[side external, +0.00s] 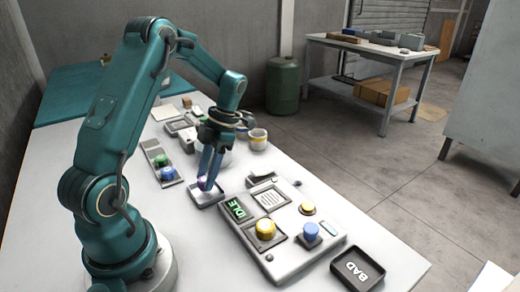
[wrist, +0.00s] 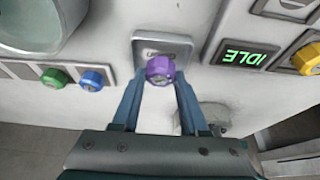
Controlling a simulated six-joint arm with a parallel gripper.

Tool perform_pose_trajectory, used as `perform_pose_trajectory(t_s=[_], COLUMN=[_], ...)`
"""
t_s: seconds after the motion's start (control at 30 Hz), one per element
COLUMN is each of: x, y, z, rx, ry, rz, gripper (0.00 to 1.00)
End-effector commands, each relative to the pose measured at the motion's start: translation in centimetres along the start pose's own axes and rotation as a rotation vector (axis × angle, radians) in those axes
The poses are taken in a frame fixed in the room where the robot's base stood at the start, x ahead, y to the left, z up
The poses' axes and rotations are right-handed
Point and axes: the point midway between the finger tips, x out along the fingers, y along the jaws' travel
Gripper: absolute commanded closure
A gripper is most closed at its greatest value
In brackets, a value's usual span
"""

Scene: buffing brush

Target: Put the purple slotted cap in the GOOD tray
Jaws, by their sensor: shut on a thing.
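The purple slotted cap (wrist: 160,70) is held between the fingertips of my gripper (wrist: 160,84); its slotted face shows in the wrist view. In the side view, my gripper (side external: 204,184) points down, with a little purple at its tips. Directly below or behind the cap is a small grey tray (wrist: 144,40), also in the side view (side external: 213,202). Its raised label is partly hidden by the cap; it looks like GOOD. I cannot tell whether the cap touches the tray. The BAD tray (side external: 345,265) is dark and empty at the table's near right.
A console (side external: 252,238) with a green IDLE display (wrist: 245,58), a yellow button (side external: 265,229) and a blue knob (side external: 311,231) stands right of the small tray. A rack holds a green cap (wrist: 54,78) and blue cap (wrist: 91,80). A round container (wrist: 25,45) is nearby.

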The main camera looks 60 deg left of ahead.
Motion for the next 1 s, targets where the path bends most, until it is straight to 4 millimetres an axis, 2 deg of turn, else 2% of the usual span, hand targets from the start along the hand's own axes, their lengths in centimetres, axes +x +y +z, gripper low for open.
perform_pose_trajectory(t_s=[0.13, 0.53, 0.57, 0.6, 0.87, 1.0], x=[1.7, 2.1, 2.1, 2.1, 2.0, 1.4], y=[0.0, 0.0, 0.1, 0.1, 0.1, 0.1], z=[0.6, 0.8, 0.8, 0.8, 0.8, 0.8], rx=[0.000, 0.000, 0.000, 0.000, 0.000, 0.000], ry=[0.003, 0.001, 0.000, 0.000, 0.000, -0.003], rz=[-0.002, 0.000, 0.000, 0.000, 0.000, 0.002], gripper=[1.00, 1.00, 0.49, 0.44, 0.44, 0.44])
